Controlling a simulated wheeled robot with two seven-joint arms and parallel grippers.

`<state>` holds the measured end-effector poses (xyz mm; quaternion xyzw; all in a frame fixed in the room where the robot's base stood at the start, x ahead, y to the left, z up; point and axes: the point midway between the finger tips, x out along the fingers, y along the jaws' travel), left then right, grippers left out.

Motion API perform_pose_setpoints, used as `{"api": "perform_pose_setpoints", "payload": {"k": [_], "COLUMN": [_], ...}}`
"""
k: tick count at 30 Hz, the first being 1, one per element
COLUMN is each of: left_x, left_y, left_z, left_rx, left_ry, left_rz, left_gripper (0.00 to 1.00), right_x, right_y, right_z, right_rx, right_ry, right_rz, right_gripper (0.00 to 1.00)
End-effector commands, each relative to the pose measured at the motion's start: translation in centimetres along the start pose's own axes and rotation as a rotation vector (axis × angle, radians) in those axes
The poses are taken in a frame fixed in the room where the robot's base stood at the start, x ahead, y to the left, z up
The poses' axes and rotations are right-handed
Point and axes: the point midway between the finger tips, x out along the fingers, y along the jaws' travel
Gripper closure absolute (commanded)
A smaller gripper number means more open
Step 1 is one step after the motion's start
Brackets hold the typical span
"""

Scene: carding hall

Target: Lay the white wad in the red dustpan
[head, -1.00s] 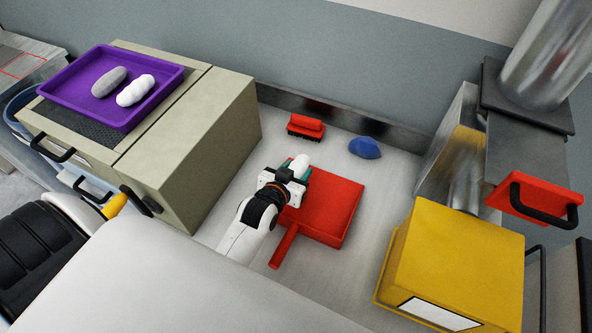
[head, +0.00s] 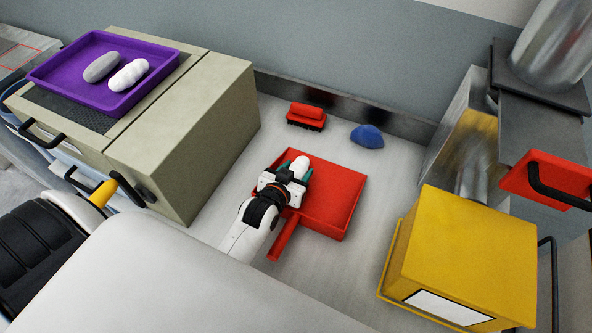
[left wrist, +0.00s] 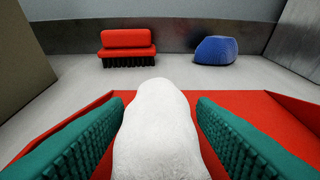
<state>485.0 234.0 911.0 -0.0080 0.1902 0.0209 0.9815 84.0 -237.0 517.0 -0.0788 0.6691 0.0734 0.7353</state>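The white wad (head: 300,164) is a smooth, rounded piece at the left side of the red dustpan (head: 331,197). In the left wrist view the white wad (left wrist: 158,135) stands between my teal fingers, with narrow gaps beside it and the red pan floor (left wrist: 245,115) behind. My left gripper (head: 297,170) is open around it, over the pan's left part. The wad's underside is hidden, so I cannot tell how it rests on the pan. The pan's handle points toward me. My right gripper is not in view.
A purple tray (head: 52,74) with a grey wad (head: 101,67) and a lumpy white one (head: 128,75) sits on the beige machine (head: 190,140). A red brush (head: 306,116) and blue lump (head: 367,136) lie behind the pan. A yellow box (head: 465,250) stands right.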

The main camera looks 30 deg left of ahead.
Motion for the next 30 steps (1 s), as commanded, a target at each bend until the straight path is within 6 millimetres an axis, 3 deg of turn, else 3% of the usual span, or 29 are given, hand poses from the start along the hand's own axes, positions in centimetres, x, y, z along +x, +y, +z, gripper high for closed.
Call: {"api": "perform_pose_setpoints", "payload": {"k": [1, 3, 4, 14, 17, 30], "left_x": [0.0, 0.0, 0.0, -0.5, -1.6, -10.4], "left_y": [-0.1, -0.1, -0.1, -0.1, -0.1, -0.1], "left_z": [-1.0, -1.0, -1.1, -1.3, -1.3, -0.5], "left_rx": [-0.001, -0.001, -0.001, -0.002, -0.002, 0.000], "left_ry": [0.020, 0.022, 0.022, 0.026, 0.024, 0.006], "left_rz": [-0.001, -0.002, -0.002, -0.002, -0.002, 0.000], "left_gripper": [0.40, 0.28, 0.27, 0.27, 0.27, 0.27], "right_x": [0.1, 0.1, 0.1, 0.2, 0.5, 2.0], "right_y": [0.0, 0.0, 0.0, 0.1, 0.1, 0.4], "right_z": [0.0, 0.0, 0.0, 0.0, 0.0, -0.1], "right_rx": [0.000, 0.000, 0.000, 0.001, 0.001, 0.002], "right_ry": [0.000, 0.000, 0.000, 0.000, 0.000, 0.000], "right_rz": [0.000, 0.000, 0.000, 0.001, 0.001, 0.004], "right_gripper": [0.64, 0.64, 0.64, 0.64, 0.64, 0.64]}}
